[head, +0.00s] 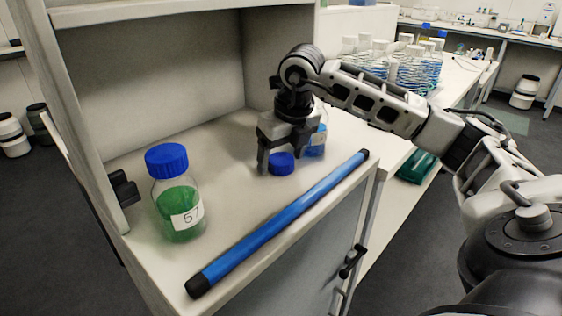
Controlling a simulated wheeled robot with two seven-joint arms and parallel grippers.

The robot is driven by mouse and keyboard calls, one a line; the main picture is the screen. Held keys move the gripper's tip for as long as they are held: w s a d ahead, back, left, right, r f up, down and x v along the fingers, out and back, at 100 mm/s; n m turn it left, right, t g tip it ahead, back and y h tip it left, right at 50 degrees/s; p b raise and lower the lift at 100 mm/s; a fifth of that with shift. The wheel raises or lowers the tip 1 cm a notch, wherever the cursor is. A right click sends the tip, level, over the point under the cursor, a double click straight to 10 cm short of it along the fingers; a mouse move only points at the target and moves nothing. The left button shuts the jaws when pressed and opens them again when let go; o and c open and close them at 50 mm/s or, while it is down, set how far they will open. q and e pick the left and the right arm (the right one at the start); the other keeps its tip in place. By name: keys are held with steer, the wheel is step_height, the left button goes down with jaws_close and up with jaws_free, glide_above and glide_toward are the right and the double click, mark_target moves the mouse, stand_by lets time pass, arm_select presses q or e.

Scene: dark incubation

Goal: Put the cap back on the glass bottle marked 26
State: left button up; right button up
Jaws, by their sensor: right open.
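A loose blue cap (281,164) rests on the white cabinet surface, below my right gripper. My right gripper (280,158) points down, open, with one finger just left of the cap; the other finger is hard to make out. A glass bottle with blue liquid (318,141) stands just behind and right of the gripper, partly hidden by it. A bit of its label shows, but I cannot read the number, and its top is hidden. My left gripper is not in view.
A glass bottle of green liquid (181,212) marked 57, with a blue cap on, stands at the front left. A blue tube with black ends (280,222) lies along the front edge. The middle surface is clear.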

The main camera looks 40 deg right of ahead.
mark_target(278, 156)
steer(key=c, duration=1)
steer(key=shift+c, duration=0.2)
steer(key=shift+r, duration=0.5)
step_height(278, 156, up, 3)
steer(key=shift+f, duration=0.2)
steer(key=s+r+b, duration=0.2)
steer(key=s+r, duration=0.7)
steer(key=s, duration=0.5)
steer(key=shift+d+r, duration=0.25)
steer(key=shift+d, duration=0.1)
